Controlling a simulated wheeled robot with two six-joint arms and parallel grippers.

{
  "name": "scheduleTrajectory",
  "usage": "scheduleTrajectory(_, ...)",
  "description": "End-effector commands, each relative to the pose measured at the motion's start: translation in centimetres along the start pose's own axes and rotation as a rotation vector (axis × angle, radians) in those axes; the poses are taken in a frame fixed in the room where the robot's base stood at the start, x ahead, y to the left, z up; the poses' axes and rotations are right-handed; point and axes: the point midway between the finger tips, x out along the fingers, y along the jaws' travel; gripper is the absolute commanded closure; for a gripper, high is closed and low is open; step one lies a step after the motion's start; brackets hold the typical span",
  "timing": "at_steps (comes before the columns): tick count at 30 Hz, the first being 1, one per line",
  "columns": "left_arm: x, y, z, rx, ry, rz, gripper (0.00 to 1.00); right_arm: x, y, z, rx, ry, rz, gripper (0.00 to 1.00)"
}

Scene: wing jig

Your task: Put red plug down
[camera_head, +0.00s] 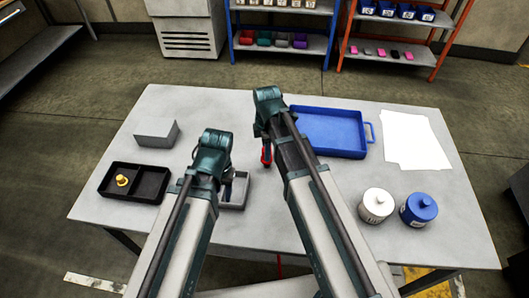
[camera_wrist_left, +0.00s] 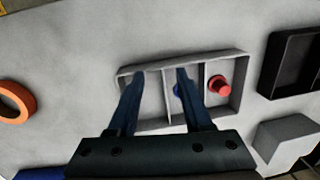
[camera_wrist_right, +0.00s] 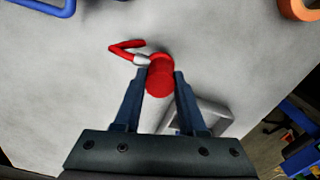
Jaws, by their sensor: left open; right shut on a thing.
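A red plug (camera_wrist_left: 219,86) sits in the right-hand part of a grey divided tray (camera_wrist_left: 240,62) in the left wrist view. My left gripper (camera_wrist_left: 160,73) is open above this tray, with nothing seen held. A blue piece (camera_wrist_left: 176,90) lies in the tray, partly hidden by a finger. In the head view the left gripper (camera_head: 229,186) is over the grey tray (camera_head: 237,207). My right gripper (camera_wrist_right: 160,75) is shut on a red cylindrical piece (camera_wrist_right: 159,82) with a silver collar and a bent red hook. It also shows in the head view (camera_head: 266,154).
A blue tray (camera_head: 362,137), white sheets (camera_head: 410,138), and white (camera_head: 376,205) and blue (camera_head: 419,209) containers are right. An orange ring (camera_wrist_left: 17,101) lies on the table.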

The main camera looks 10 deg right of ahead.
Motion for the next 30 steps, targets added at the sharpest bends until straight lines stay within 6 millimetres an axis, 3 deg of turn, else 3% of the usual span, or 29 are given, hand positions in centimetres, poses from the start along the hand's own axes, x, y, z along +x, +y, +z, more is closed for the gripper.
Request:
scheduleTrajectory(6,0.4,0.0,0.0,0.0,0.0,0.0,0.5,0.4,0.0,0.0,0.0,0.0,0.0,1.0)
scheduleTrajectory(7,0.3,0.0,0.0,0.0,0.0,0.0,0.5,0.3,0.0,0.0,0.0,0.0,0.0,0.58)
scheduleTrajectory(12,0.2,0.0,0.0,0.0,0.0,0.0,0.5,0.2,0.0,0.0,0.0,0.0,0.0,0.3)
scheduleTrajectory(23,0.0,0.0,0.0,0.0,0.0,0.0,0.5,0.0,0.0,0.0,0.0,0.0,0.0,0.3)
scheduleTrajectory(30,-1.5,-0.1,0.1,0.0,0.0,0.0,0.5,-1.5,0.0,0.0,0.0,0.0,0.0,0.3)
